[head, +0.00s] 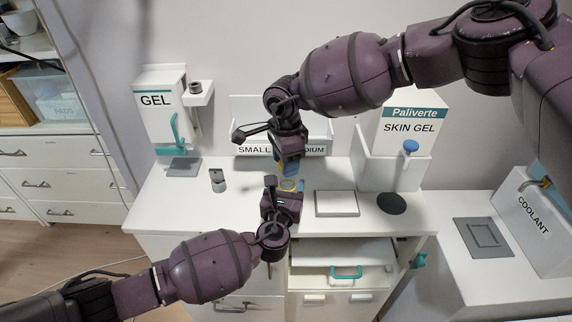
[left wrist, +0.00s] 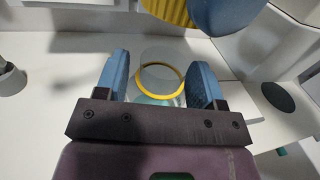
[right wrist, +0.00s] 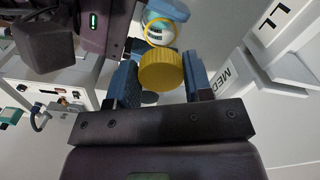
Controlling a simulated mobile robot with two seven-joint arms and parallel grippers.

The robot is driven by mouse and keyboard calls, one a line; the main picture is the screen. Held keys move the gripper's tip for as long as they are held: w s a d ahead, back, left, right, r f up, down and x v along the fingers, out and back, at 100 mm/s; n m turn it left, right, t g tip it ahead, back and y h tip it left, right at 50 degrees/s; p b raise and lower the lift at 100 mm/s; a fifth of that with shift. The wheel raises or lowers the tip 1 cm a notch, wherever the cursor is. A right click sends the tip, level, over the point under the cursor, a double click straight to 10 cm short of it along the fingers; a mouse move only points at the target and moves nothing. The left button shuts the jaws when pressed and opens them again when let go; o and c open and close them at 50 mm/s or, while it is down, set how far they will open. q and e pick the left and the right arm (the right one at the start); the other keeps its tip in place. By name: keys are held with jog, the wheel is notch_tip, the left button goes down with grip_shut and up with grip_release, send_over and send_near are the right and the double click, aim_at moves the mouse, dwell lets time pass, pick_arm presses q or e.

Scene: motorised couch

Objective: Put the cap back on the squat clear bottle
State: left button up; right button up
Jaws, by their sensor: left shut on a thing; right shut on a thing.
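The squat clear bottle (left wrist: 148,58) stands between the blue fingers of my left gripper (left wrist: 160,80), which is shut on it. Its mouth shows a yellow ring (left wrist: 160,93). The ribbed yellow cap (right wrist: 161,72) is held between the fingers of my right gripper (right wrist: 160,80). In the left wrist view the cap (left wrist: 170,10) is at the top, beyond the bottle mouth and off it. In the head view the left gripper (head: 286,188) is just in front of and below the right gripper (head: 288,168). The arms hide most of the bottle and cap there.
A GEL dispenser (head: 158,112) stands at the back left, with a small grey holder (head: 217,180) in front. A SKIN GEL box (head: 405,128) is at the back right. A flat white block (head: 337,203) and a black disc (head: 391,203) lie right of the grippers.

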aim_at(287, 181)
jog(key=shift+f, duration=1.1)
jog(key=shift+f, duration=0.9)
jog(key=shift+f, duration=0.25)
jog(key=shift+s+d+f, duration=0.1)
jog(key=shift+f, duration=0.6)
jog(key=shift+r, duration=0.25)
jog(key=shift+d+r, duration=0.1)
jog(key=shift+r, duration=0.15)
dwell(1.1)
